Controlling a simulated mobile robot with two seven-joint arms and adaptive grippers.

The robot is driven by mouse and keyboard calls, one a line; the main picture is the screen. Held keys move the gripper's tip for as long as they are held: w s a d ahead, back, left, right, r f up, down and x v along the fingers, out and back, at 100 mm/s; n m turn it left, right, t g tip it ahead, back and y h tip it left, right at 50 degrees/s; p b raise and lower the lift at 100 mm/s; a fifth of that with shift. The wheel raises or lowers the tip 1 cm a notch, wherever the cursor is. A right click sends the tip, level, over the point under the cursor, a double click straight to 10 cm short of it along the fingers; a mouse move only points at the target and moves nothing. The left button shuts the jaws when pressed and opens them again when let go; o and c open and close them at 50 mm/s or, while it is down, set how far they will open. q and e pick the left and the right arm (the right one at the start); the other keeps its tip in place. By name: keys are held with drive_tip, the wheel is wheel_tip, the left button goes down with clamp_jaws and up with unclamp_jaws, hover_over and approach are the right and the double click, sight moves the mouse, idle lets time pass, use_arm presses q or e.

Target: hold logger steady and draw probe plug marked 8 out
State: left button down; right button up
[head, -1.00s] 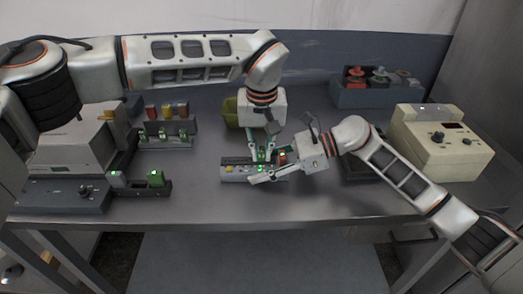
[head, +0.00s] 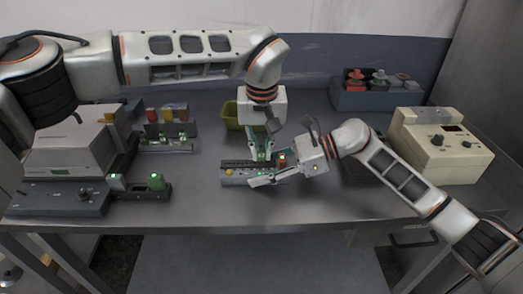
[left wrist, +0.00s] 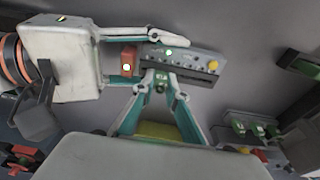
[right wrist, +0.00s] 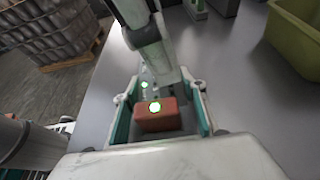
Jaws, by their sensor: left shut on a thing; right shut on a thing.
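The logger (head: 238,180) is a long grey box at the middle of the bench, with a yellow button and small knobs along its face; it also shows in the left wrist view (left wrist: 190,62). A red plug with a lit green spot (right wrist: 155,116) stands at its right end. My right gripper (head: 264,180) is shut on the logger's right end, its fingers on either side of the red plug. My left gripper (left wrist: 160,84) points down behind the logger's middle, shut on a small dark green plug (left wrist: 160,88). I cannot read its mark, or tell whether it is still seated.
A yellow-green bin (head: 231,115) stands just behind the left gripper. Racks with coloured plugs (head: 168,140) and a pale instrument (head: 75,150) are at left. A cream device (head: 438,150) and a dark tray (head: 377,97) are at right. Bench front is clear.

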use_arm(q)
drive_tip(key=shift+s+r, duration=0.15)
drive_tip(key=shift+r, duration=1.05)
use_arm(e)
drive_tip(key=o, duration=1.4)
drive_tip(key=shift+o, duration=0.2)
